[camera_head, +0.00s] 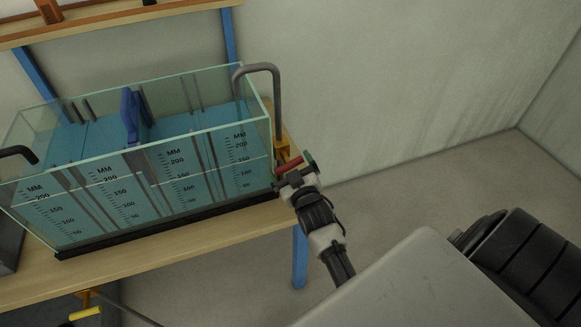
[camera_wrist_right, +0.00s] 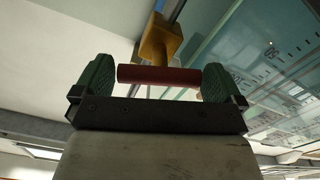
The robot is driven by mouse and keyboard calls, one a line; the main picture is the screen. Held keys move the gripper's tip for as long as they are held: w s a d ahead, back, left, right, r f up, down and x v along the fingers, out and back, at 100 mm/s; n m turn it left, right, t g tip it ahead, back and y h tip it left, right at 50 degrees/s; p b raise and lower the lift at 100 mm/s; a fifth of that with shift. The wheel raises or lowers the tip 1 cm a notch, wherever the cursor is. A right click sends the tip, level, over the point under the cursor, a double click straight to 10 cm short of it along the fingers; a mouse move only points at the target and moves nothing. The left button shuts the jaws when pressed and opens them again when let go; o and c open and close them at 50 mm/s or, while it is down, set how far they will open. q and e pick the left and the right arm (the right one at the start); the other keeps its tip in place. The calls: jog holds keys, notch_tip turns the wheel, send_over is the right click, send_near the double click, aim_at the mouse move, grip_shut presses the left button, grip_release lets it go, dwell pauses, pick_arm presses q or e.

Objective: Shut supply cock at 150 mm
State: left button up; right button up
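The glass flume (camera_head: 150,146) stands on a wooden bench with bluish water in it and MM scales on its front. A pale line crosses the glass around the 150 to 200 marks; I cannot read the exact level. The supply cock (camera_head: 282,147) has an orange-yellow body below the bent grey pipe at the right end; the body (camera_wrist_right: 160,40) also shows in the wrist view. Its red handle (camera_wrist_right: 158,75) lies crosswise between the green finger pads of my right gripper (camera_wrist_right: 160,82). The pads are wide apart, near the handle's ends; contact is unclear. My left gripper is out of view.
A blue gate (camera_head: 131,114) stands inside the flume. A second dark pipe (camera_head: 20,152) hooks over its left end. A yellow handle (camera_head: 85,313) shows below the bench (camera_head: 180,243). The floor right of the bench is clear.

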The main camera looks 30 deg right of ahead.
jog(key=shift+s, duration=0.15)
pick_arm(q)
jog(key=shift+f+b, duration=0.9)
pick_arm(e)
jog(key=v, duration=1)
jog(key=shift+s, duration=0.3)
jog(key=shift+w, duration=0.1)
